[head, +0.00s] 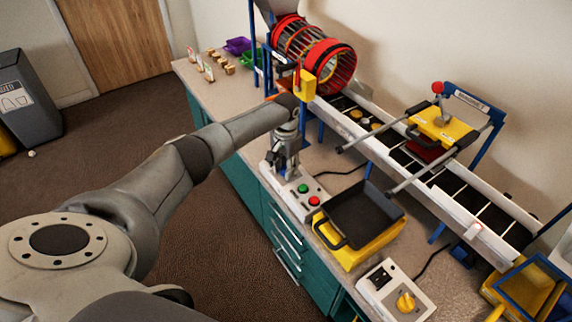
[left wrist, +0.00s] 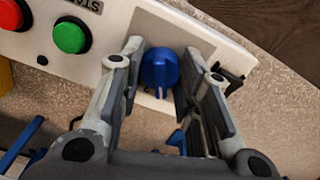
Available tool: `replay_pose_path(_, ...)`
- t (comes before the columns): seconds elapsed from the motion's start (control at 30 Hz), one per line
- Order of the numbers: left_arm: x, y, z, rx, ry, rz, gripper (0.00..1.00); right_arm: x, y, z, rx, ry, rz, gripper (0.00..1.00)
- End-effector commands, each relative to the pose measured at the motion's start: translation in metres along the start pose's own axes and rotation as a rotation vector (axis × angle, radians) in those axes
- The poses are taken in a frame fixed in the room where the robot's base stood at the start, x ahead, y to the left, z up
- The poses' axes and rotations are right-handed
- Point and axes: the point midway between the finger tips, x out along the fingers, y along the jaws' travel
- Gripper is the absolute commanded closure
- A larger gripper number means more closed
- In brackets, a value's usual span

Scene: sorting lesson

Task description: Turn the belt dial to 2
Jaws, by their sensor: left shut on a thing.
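A blue dial (left wrist: 158,68) sits on the white control panel (left wrist: 120,12), beside the green button (left wrist: 70,36) in the left wrist view. My left gripper (left wrist: 156,98) is around this dial, a finger on each side, and is shut on it. In the head view my left gripper (head: 284,162) points down at the far end of the panel (head: 290,194) and hides the dial. A yellow dial (head: 405,302) is on a separate white box at the front. I cannot read numbers at either dial. My right gripper is not in view.
A red button (head: 314,200) is on the panel. A black tray on a yellow base (head: 366,216) stands to its right. The conveyor (head: 445,205) runs behind, with a red drum (head: 315,52) at its far end. Small wooden pieces and bins lie at the back left.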

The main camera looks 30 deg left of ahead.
Motion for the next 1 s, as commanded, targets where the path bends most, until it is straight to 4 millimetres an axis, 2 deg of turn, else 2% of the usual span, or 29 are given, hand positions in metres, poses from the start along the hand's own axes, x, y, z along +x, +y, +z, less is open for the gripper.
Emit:
replay_pose_path(0.5,-0.0013,-0.0002,-0.0011,0.391,0.003,-0.001,0.92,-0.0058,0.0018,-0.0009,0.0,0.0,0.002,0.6)
replay_pose_path(1.0,-0.0015,-0.0006,-0.0015,0.499,0.005,-0.003,0.92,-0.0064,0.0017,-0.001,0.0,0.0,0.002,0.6)
